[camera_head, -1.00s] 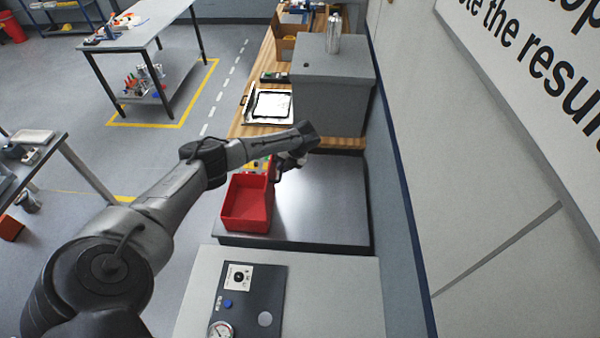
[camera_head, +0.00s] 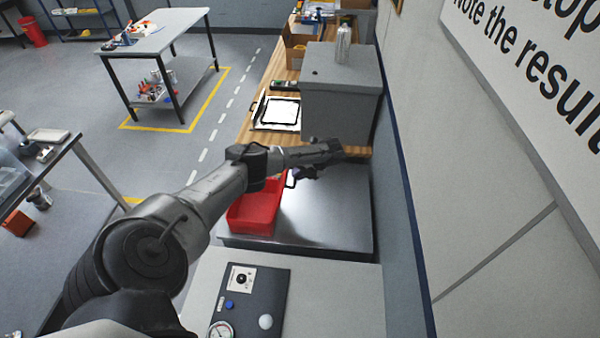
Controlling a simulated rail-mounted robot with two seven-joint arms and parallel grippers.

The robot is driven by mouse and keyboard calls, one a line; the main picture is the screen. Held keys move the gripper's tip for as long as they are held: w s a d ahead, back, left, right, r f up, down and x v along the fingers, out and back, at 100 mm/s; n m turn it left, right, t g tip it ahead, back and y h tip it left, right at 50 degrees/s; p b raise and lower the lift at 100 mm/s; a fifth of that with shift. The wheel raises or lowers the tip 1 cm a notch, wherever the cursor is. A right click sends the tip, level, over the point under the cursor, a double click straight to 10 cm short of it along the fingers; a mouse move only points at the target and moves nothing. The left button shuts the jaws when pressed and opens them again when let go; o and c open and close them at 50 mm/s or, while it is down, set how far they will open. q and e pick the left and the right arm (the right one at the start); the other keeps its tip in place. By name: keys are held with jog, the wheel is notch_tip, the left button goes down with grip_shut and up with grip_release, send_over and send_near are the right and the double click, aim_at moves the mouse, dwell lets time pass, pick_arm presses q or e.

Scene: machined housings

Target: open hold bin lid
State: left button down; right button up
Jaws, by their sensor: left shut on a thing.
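A red open-topped bin (camera_head: 254,212) sits on the left part of a dark steel worktop, near its left edge. My left arm crosses the view from the lower left and partly covers the bin's far side. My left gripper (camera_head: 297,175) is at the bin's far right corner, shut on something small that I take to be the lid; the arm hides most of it. A thin dark loop shows beside the fingers. How far the lid stands open cannot be told. My right gripper is not in view.
The steel worktop (camera_head: 325,215) is clear right of the bin. A wall runs along the right.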

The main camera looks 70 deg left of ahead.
pick_arm(q)
jog(key=c, duration=1.3)
grip_release()
jog(key=shift+s+d+f, duration=0.1)
jog(key=shift+d+f, duration=0.15)
jog(key=shift+f, duration=0.25)
jog(key=shift+o, duration=0.7)
jog(key=shift+r, duration=0.15)
jog(key=shift+r, duration=0.1)
jog(key=v, duration=1.3)
jog(key=shift+w+r, duration=0.25)
jog(key=shift+w, duration=0.1)
